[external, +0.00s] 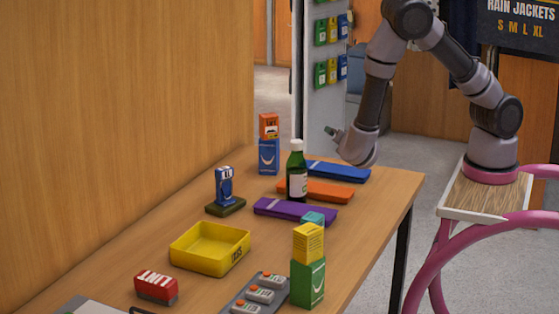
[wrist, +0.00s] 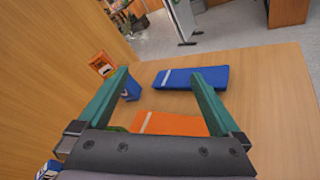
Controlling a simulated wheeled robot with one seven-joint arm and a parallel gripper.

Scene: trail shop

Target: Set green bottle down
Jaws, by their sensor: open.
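The green bottle (external: 297,172), with a white cap and pale label, stands upright on the table among the flat cases. Its base is by the orange case (external: 322,191) and the purple case (external: 280,208); I cannot tell whether it touches either. My gripper (external: 333,133) is open and empty, above and to the right of the bottle and apart from it. In the wrist view my gripper's (wrist: 160,76) two teal fingers are spread wide with nothing between them. A small green patch by the left finger there is too hidden to identify.
The blue case (external: 338,171) lies behind the orange one. A blue box with an orange box (external: 269,126) on top stands at back left. A yellow tray (external: 210,248), a yellow box on a green box (external: 308,282) and a wooden wall (external: 120,110) are nearer. The table's right side is clear.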

